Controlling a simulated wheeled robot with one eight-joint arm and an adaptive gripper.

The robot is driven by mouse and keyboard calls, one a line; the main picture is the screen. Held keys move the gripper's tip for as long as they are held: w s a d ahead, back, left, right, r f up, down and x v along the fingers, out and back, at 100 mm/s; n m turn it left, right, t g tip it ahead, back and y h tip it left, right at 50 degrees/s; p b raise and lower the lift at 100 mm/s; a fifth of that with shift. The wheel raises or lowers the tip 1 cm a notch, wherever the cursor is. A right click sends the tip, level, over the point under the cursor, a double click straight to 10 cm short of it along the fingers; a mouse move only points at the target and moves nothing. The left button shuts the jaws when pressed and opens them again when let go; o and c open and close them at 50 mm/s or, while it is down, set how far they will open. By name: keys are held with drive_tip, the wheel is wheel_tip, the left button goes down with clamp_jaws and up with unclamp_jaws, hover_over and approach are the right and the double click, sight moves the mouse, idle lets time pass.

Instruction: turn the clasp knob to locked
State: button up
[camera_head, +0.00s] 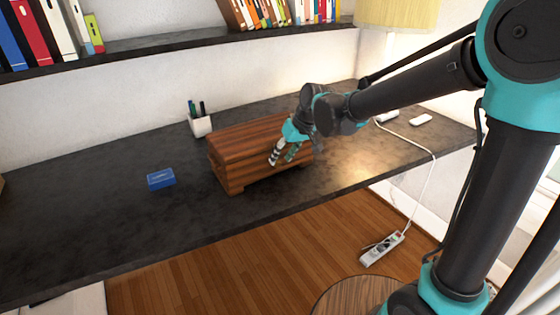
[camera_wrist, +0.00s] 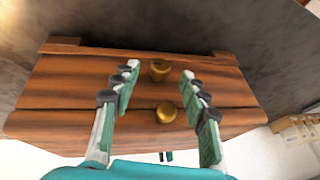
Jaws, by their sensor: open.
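A brown wooden chest (camera_head: 235,160) stands on the dark desk. The wrist view shows the chest (camera_wrist: 70,88) inverted, its feet toward the top of the picture. Two round brass knobs sit on its front: one knob (camera_wrist: 159,70) on the body and another knob (camera_wrist: 166,113) at the seam by the lid. I cannot tell which is the clasp knob or whether it is locked. My gripper (camera_head: 281,160) is at the chest's front. In the wrist view my gripper (camera_wrist: 159,73) is open and empty, its fingers on either side of the knobs, with no contact visible.
A blue box (camera_head: 161,179) lies on the desk left of the chest. A white pen cup (camera_head: 201,125) stands behind it. A lamp (camera_head: 395,14) and a white cable are at the right. The desk (camera_head: 90,215) is clear at the left, with its front edge before the chest.

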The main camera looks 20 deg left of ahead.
drive_tip(key=shift+x, duration=1.2)
clamp_jaws()
